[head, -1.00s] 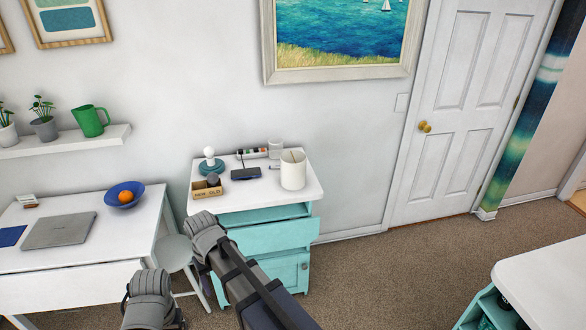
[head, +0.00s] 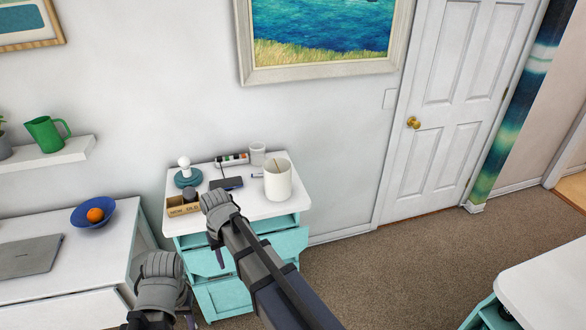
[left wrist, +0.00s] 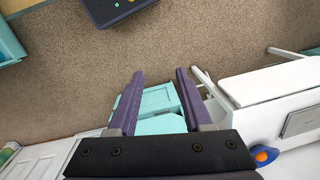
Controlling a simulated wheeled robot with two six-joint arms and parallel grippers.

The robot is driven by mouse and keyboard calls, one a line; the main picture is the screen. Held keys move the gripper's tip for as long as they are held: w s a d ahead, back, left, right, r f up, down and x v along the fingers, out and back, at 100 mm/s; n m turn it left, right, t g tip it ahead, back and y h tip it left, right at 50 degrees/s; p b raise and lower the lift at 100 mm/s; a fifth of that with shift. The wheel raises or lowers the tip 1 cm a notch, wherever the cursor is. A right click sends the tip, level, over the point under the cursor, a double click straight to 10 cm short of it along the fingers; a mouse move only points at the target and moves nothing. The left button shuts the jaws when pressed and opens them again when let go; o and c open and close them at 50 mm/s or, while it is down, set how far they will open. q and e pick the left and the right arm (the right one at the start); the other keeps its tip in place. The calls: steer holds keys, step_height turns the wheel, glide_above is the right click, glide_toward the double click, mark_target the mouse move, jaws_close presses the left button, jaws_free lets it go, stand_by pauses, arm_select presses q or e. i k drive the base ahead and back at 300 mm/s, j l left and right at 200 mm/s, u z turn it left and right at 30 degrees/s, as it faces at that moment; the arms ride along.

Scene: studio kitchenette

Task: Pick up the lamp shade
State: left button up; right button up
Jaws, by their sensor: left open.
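The lamp shade (head: 278,183), a white open-topped cylinder, stands upright on the right part of the white-topped teal cabinet (head: 262,209). A lamp base (head: 187,176) with a bare white bulb stands on the left part of that top. My left gripper (left wrist: 160,74) is open and empty in the left wrist view, with teal cabinet fronts showing between and beyond its fingers. My right gripper (head: 219,257) is mostly hidden by its own arm in the head view, in front of the cabinet and apart from the shade. Its jaws cannot be made out.
A small wooden box (head: 184,206), a dark flat device (head: 226,183), a power strip (head: 232,160) and a pale cup (head: 257,154) crowd the cabinet top. A cabinet drawer stands partly open. A desk (head: 60,255) is left. Carpet (head: 400,270) is clear to the right.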

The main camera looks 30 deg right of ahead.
mark_target(277, 171)
steer(key=i+l+z, duration=0.2)
steer(key=i, duration=0.25)
steer(key=i+l+z, duration=0.25)
steer(key=i, duration=0.25)
steer(key=j, duration=0.1)
